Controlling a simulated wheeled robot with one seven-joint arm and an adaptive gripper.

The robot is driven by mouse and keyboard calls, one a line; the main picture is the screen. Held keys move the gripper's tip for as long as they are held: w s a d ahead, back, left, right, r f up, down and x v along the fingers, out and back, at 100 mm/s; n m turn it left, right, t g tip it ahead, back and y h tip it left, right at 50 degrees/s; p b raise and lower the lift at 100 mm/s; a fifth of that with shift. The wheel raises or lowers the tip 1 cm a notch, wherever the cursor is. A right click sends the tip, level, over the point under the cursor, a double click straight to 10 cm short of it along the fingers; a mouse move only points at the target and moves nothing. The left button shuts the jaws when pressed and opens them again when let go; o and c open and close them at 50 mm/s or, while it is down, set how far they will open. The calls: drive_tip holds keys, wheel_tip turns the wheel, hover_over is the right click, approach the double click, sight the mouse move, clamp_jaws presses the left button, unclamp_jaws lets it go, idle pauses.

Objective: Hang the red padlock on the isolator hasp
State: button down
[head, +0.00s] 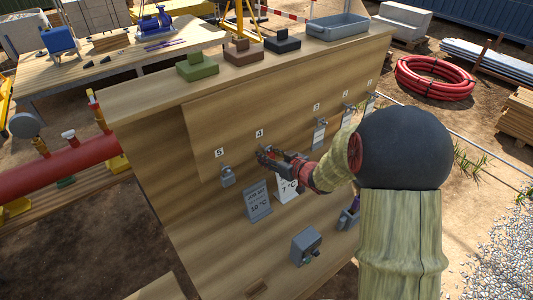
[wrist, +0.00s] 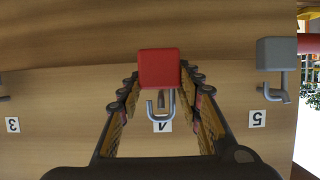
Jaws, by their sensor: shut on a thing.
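The red padlock (wrist: 159,69) is between the two fingers of my gripper (wrist: 160,82) in the wrist view. Its grey shackle hangs downward in that inverted picture, in front of the label 4. I cannot tell whether the shackle is on a peg. In the head view my gripper (head: 265,155) is at the board by label 4, mostly hiding the padlock. A grey box (head: 306,246) low on the board looks like the isolator; its hasp is too small to make out.
A grey padlock (head: 228,177) hangs under label 5, and it shows in the wrist view (wrist: 277,55). Grey tags (head: 257,202) hang below, and more hang to the right. A grey-blue holder (head: 348,218) is on the board's right. Several blocks and a tray (head: 338,27) stand on top.

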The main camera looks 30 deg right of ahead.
drive_tip(key=shift+s+d+p, duration=0.2)
drive_tip(key=shift+s+p, duration=0.1)
drive_tip(key=shift+s, duration=0.75)
drive_tip(key=shift+s+d+p, duration=0.15)
drive_tip(key=shift+s+p, duration=0.1)
drive_tip(key=shift+s, duration=0.8)
drive_tip(key=c, duration=1.7)
unclamp_jaws()
drive_tip(key=shift+c, duration=0.2)
drive_tip(key=c, duration=0.9)
